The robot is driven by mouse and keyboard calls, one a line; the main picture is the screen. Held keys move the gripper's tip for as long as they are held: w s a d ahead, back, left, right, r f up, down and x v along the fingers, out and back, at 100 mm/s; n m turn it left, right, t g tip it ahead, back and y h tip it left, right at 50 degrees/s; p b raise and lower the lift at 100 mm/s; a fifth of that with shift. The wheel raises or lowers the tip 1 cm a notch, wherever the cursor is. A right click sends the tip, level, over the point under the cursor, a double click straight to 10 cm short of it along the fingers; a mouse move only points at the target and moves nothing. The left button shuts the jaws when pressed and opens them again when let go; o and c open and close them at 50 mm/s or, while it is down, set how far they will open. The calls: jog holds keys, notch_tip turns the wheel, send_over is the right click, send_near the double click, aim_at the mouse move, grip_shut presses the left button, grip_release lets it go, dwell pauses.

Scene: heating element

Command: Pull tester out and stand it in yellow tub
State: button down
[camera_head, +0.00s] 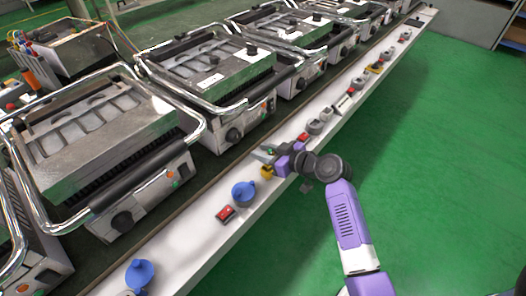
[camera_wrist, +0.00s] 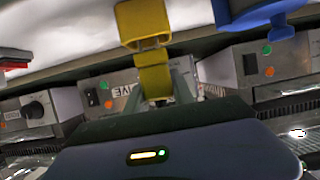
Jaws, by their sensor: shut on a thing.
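My gripper (camera_head: 263,154) is over the white ledge, by the front of the grills. In the wrist view, my gripper (camera_wrist: 157,92) is shut on a yellow piece (camera_wrist: 154,78), which shows between the fingers. Above it in that picture is a wider yellow part with a hollow, rimmed end (camera_wrist: 143,22). I cannot tell whether the two are one object, or which is the tester and which the tub. In the head view, a small yellow thing (camera_head: 266,172) shows just below my gripper. The fingers partly hide what they hold.
The white ledge (camera_head: 190,243) carries blue knobs (camera_head: 243,193) (camera_head: 139,273), a red switch (camera_head: 226,214) and several small parts farther along. Steel contact grills (camera_head: 95,130) (camera_head: 215,75) stand in a row behind it. Green floor (camera_head: 430,150) is clear at the right.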

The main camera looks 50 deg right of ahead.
jog(key=shift+f+b, duration=1.2)
jog(key=shift+f, duration=0.2)
jog(key=c, duration=1)
grip_release()
jog(key=v, duration=0.7)
jog(key=shift+s+r+p, duration=0.2)
jog(key=shift+s+p, duration=0.15)
jog(key=shift+p, duration=0.05)
